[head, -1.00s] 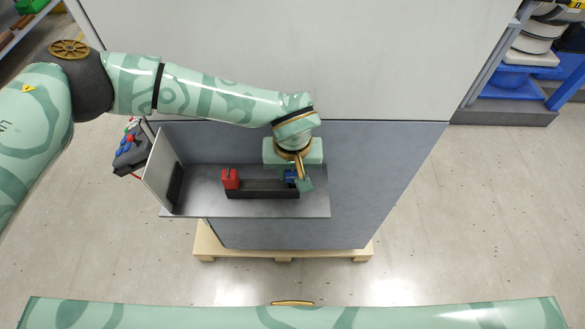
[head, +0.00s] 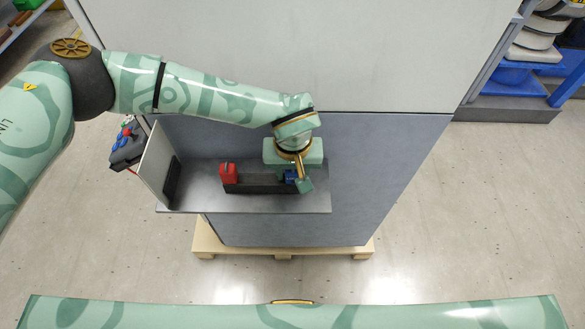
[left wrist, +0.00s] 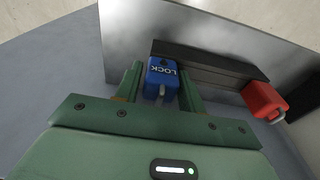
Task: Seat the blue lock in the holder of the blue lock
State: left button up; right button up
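The blue lock (left wrist: 162,76), marked LOCK, sits between the two fingers of my left gripper (left wrist: 161,88), which close in on its sides. In the head view the blue lock (head: 291,176) is at the right end of the black holder block (head: 258,188), partly hidden by my left gripper (head: 302,182). In the left wrist view the lock overlaps the near end of the black holder (left wrist: 215,68). I cannot tell whether it rests in its holder or just above it. My right gripper is out of view.
A red lock (head: 228,173) stands at the left end of the block and shows in the wrist view too (left wrist: 264,100). The grey metal tray (head: 195,200) has an upright panel (head: 158,168) on its left. A large cabinet wall (head: 380,150) rises behind.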

pick_arm(q)
jog(key=shift+o, duration=1)
notch_tip(320, 180, up, 16)
jog(key=s, duration=0.2)
